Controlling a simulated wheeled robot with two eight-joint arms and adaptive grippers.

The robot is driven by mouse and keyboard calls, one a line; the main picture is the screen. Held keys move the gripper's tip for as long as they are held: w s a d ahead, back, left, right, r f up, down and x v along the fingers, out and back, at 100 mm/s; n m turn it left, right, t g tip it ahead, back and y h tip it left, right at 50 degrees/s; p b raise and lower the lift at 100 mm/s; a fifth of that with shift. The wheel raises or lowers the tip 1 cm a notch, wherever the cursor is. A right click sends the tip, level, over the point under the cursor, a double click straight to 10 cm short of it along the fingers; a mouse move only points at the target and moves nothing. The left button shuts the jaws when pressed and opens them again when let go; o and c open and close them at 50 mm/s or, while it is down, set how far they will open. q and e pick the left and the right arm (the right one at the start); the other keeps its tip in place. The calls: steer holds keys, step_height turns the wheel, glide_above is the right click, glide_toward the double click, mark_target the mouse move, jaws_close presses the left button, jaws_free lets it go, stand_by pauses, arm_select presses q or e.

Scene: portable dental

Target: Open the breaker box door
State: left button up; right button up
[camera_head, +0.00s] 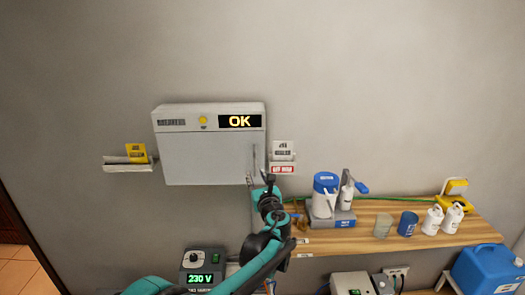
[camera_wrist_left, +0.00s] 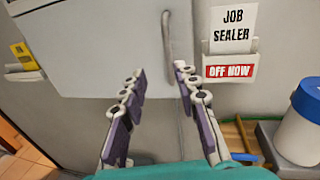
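The breaker box (camera_head: 205,150) is a light grey wall cabinet with a yellow round light and an "OK" display along its top. Its door (camera_wrist_left: 90,45) looks shut. A thin vertical handle (camera_head: 254,158) is near the door's right edge; it also shows in the left wrist view (camera_wrist_left: 166,35). My left gripper (camera_head: 260,179) is at the lower right corner of the box. In the left wrist view its fingers (camera_wrist_left: 158,72) are apart, with the handle's lower part seen between and beyond them. I cannot tell whether they touch it. My right gripper is not seen.
A card holder reading "JOB SEALER" and "OFF NOW" (camera_wrist_left: 230,50) is on the wall right of the door. A small shelf with a yellow tag (camera_head: 128,163) is left of the box. A wooden shelf (camera_head: 380,250) with bottles and a blue-lidded device (camera_head: 326,195) stands lower right.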

mark_target(255, 162)
arm_select(q)
steer(key=shift+m, duration=0.5)
steer(key=x, duration=0.2)
steer(key=d+b+x, duration=0.1)
steer(key=x, duration=0.4)
steer(key=shift+w+d+r, duration=0.15)
steer(key=shift+w+r, duration=0.1)
steer(key=shift+w, duration=0.15)
steer(key=shift+w+r, duration=0.1)
steer(key=shift+w, duration=0.25)
jaws_close()
